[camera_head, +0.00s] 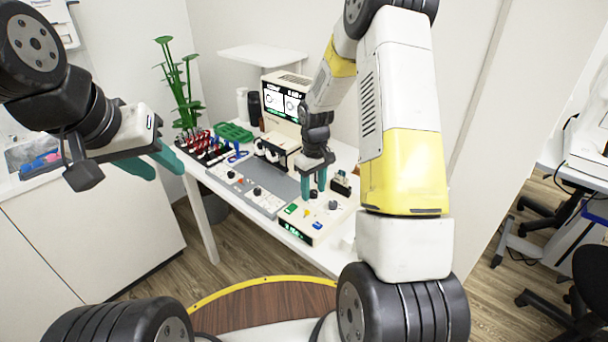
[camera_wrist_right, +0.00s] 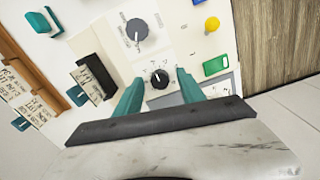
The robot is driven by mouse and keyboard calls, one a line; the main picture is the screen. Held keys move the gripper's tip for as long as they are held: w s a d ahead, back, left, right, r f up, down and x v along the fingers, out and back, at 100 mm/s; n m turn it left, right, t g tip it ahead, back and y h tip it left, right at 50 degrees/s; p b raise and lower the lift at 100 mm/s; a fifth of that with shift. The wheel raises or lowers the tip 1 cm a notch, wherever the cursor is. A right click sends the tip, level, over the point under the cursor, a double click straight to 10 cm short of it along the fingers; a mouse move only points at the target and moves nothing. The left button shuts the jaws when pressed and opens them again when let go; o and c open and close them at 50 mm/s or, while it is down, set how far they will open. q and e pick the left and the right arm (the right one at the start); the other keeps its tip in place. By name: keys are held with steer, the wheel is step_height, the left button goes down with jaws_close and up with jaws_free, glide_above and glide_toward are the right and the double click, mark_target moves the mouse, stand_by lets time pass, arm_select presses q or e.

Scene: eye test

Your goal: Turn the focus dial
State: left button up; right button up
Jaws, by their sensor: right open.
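My right gripper (camera_head: 314,188) is open over a cream control box (camera_head: 341,216) on the table. In the right wrist view its two teal fingers stand either side of a small black dial (camera_wrist_right: 159,77) with white marks around it, with gaps to it; whether they touch the panel is unclear. A larger dark grey dial (camera_wrist_right: 137,30) sits farther up the same panel. I cannot read which dial is labelled focus. My left gripper (camera_head: 168,173) is open and empty in the air at the left, far from the box.
The box also has a green button (camera_wrist_right: 215,66), a yellow knob (camera_wrist_right: 211,24) and a blue button (camera_head: 318,225). Left of it are a grey panel with dials (camera_head: 235,185), a microscope-like device with a screen (camera_head: 284,100) and a rack with red items (camera_head: 205,148). The floor in front is clear.

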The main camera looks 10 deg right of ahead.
steer(key=shift+f, duration=0.1)
jaws_close()
steer(key=shift+m, duration=0.3)
steer(key=m, duration=0.3)
steer(key=shift+m, duration=2.6)
jaws_free()
